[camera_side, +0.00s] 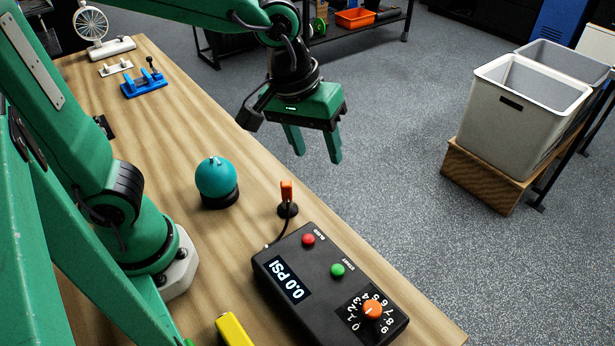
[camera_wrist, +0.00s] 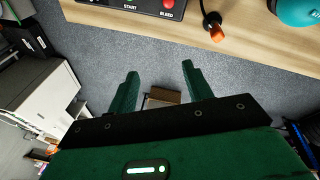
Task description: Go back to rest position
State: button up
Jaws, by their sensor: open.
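My green gripper (camera_side: 318,146) is raised past the far edge of the wooden bench (camera_side: 185,120), with its fingers pointing down over the grey floor. Its two fingers are apart with nothing between them. The wrist view also shows the open gripper (camera_wrist: 160,88) with floor and a brown block below it. My arm reaches from its base at the left of the side view across the top.
On the bench are a teal ball (camera_side: 215,177) on a black stand, an orange-tipped nozzle (camera_side: 287,192), a black pressure box (camera_side: 330,285), a yellow object (camera_side: 232,330) and a blue fixture (camera_side: 144,84). White bins (camera_side: 520,110) stand right. Open floor lies between.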

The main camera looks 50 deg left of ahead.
jog(key=s+a+r+m+t, duration=0.1)
jog(key=s+a+m, duration=0.1)
jog(key=a, duration=0.5)
jog(key=s+a+m+t+y, duration=0.1)
jog(key=s+a+m, duration=0.1)
jog(key=s+a, duration=0.2)
jog(key=shift+s+a+r+t, duration=0.3)
jog(key=shift+a+r+t, duration=0.1)
jog(key=shift+a, duration=1.05)
